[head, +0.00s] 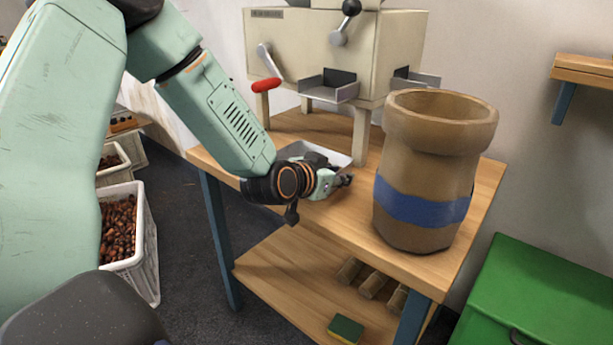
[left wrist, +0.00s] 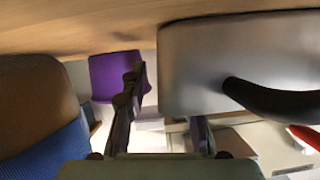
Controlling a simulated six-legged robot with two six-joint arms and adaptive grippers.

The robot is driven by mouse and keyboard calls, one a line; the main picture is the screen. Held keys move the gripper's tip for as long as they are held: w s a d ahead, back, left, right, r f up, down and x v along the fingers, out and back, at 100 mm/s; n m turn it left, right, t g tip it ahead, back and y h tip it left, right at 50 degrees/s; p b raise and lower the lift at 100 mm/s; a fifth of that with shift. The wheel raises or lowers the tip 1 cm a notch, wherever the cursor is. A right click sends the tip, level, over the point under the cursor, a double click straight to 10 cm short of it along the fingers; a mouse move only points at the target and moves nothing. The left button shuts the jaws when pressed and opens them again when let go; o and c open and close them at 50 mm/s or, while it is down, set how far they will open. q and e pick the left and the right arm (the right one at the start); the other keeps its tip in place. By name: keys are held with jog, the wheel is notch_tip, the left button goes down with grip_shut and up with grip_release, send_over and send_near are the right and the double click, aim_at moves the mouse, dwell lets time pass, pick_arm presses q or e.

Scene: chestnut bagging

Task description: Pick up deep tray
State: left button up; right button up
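The deep tray is a grey metal tray (head: 335,158) on the wooden table under the machine, partly hidden by my left gripper. In the left wrist view, upside down, a grey metal tray wall (left wrist: 190,70) with a black handle (left wrist: 270,98) fills the upper right. My left gripper (head: 345,181) is at the tray's near side. In the wrist view its fingers (left wrist: 165,95) are apart; one shows left of the tray wall and the other's tip is hidden behind that wall. I cannot tell whether either touches it. My right gripper is not in view.
A cream machine (head: 310,45) with a red-handled lever stands behind the tray. A tall brown container (head: 430,150) with a blue band stands right of my gripper. A purple object (left wrist: 115,75) shows beyond the fingers. Crates of chestnuts (head: 150,250) stand left; a green box (head: 540,290) is at right.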

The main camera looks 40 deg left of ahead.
pick_arm(q)
grip_shut()
dwell(0.6)
